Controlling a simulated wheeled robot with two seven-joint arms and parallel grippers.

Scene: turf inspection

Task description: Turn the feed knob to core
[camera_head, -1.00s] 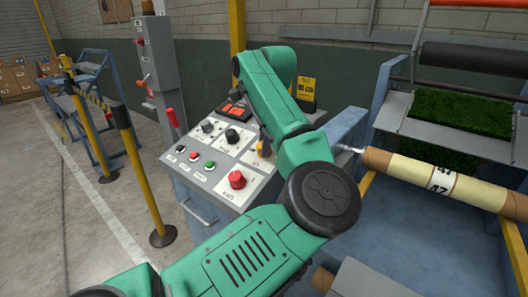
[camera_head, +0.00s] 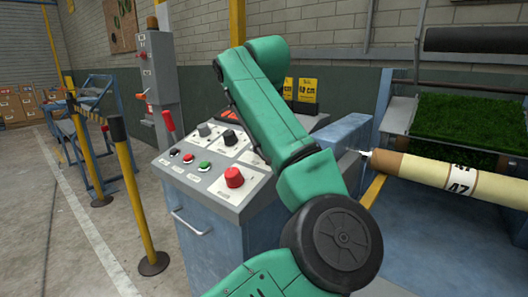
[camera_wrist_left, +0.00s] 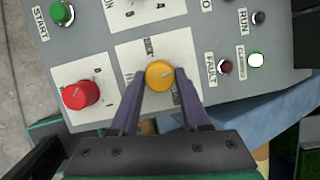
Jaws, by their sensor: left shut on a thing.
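The yellow feed knob (camera_wrist_left: 160,75) sits on a white card on the sloping grey control panel (camera_head: 222,208). In the left wrist view, my left gripper (camera_wrist_left: 161,82) has its two dark fingers shut on the knob, one on each side. The card's lettering is partly covered, and I cannot tell which mark the knob points at. In the head view, my green left arm hides the knob and the gripper. My right gripper is in neither view.
A red knob (camera_head: 234,177) stands close beside the feed knob; it also shows in the left wrist view (camera_wrist_left: 80,95). A black knob (camera_head: 230,138) is farther back. A wrapped roll (camera_head: 450,175) lies right; a yellow post (camera_head: 140,205) stands left.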

